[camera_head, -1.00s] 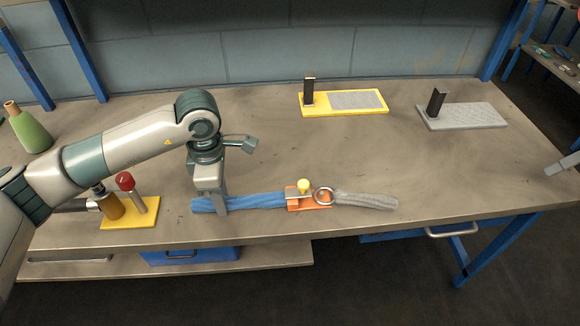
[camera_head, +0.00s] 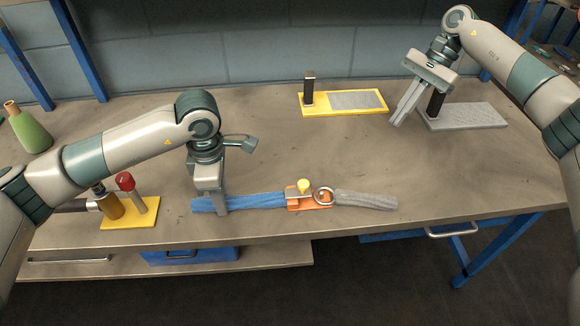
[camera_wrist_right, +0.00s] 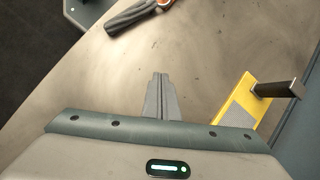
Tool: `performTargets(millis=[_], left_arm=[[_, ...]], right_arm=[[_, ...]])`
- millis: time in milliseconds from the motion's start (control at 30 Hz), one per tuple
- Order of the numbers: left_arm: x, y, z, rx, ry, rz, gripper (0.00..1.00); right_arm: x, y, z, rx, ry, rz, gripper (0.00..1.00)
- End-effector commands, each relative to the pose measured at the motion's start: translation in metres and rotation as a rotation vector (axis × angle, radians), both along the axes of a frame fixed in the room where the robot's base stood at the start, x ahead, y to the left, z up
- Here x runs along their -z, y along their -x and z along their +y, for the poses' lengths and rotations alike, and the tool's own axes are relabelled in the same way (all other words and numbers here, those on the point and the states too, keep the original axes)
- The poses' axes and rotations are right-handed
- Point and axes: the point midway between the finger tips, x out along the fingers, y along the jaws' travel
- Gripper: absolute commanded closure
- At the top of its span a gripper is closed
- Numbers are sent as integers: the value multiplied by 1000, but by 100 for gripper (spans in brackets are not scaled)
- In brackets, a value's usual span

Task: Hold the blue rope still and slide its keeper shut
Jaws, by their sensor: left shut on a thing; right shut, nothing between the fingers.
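The blue rope (camera_head: 258,201) lies along the front of the table. My left gripper (camera_head: 219,207) is shut on it near its left end. At the rope's right end is an orange plate (camera_head: 316,205) with a metal keeper and a yellow knob (camera_head: 304,186). A metal ring (camera_head: 323,196) sits there, and a grey rope (camera_head: 366,200) runs from it to the right. My right gripper (camera_head: 397,121) is shut and empty above the table, well behind and right of the keeper. In the right wrist view its closed fingers (camera_wrist_right: 160,98) show, with the grey rope (camera_wrist_right: 128,17) at the top.
A yellow plate (camera_head: 344,112) with a dark upright post stands at the back. A grey plate (camera_head: 462,117) with a similar post is close to my right gripper. A yellow base (camera_head: 130,222) with a red-knobbed lever is at left, and a green bottle (camera_head: 30,132) stands behind it. The table's middle is clear.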

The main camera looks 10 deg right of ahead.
Motion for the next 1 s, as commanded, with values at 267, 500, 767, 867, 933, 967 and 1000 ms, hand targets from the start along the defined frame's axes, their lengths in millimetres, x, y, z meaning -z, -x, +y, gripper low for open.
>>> performTargets(millis=[267,500,767,867,933,967,1000], left_arm=[[0,0,0,0,-1,0,99],[0,0,0,0,-1,0,99],[0,0,0,0,-1,0,99],[0,0,0,0,-1,0,99],[0,0,0,0,-1,0,99],[0,0,0,0,-1,0,99],[0,0,0,0,0,0,99]], right_arm=[[-9,-3,120,-521,15,-105,100],[-20,9,209,-965,38,-170,100],[-34,31,288,-1431,72,-196,100],[-38,40,310,-1575,86,-190,100],[-41,45,321,-1655,94,-185,100],[-41,46,325,-1685,96,-183,100],[-42,48,329,-1717,99,-179,100]])
